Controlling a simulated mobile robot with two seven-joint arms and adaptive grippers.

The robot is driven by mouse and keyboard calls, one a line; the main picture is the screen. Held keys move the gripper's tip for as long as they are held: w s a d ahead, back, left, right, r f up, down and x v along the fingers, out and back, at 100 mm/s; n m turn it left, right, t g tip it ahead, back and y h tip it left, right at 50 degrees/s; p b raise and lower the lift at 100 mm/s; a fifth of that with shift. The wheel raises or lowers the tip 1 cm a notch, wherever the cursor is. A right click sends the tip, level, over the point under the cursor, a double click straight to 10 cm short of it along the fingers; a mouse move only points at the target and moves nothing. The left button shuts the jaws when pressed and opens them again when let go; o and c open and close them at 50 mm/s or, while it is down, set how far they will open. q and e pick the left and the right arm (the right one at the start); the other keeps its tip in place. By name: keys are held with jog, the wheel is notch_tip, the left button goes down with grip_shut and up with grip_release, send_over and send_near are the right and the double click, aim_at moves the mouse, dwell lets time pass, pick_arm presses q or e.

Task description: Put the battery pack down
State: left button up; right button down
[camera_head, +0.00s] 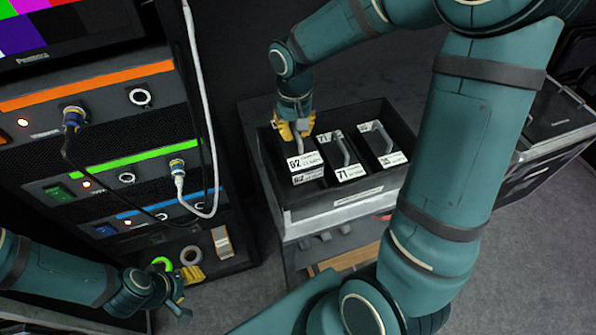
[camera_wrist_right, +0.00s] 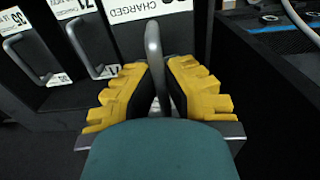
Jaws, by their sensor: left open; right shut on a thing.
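The battery pack (camera_head: 304,163), labelled 92, is a dark block with a white label and a handle. It sits in the leftmost place of the black tray (camera_head: 345,196); I cannot tell if it rests on the tray floor. My right gripper (camera_head: 297,132) is shut on its handle, with yellow fingers on both sides of the grey loop. In the right wrist view the handle (camera_wrist_right: 154,60) stands between the fingers (camera_wrist_right: 160,95), and a label reading CHARGED lies beyond. My left gripper (camera_head: 192,275) is open and empty at the lower left, by the rack's bottom shelf.
Two other packs, the middle one labelled 71 (camera_head: 346,165) and another (camera_head: 382,150), stand in the same tray. A rack (camera_head: 115,130) with plugged cables (camera_head: 205,130) rises to the left. Tape rolls (camera_head: 190,255) lie on its lower shelf. A dark case (camera_head: 545,140) stands at right.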

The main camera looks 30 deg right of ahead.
notch_tip(320, 180, down, 10)
jog(key=shift+r+b, duration=0.1)
jog(key=shift+b, duration=0.95)
jog(key=c, duration=1.5)
grip_release()
jog(key=shift+f, duration=0.2)
jog(key=shift+c, duration=0.2)
jog(key=o, duration=0.4)
jog(key=shift+r, duration=0.15)
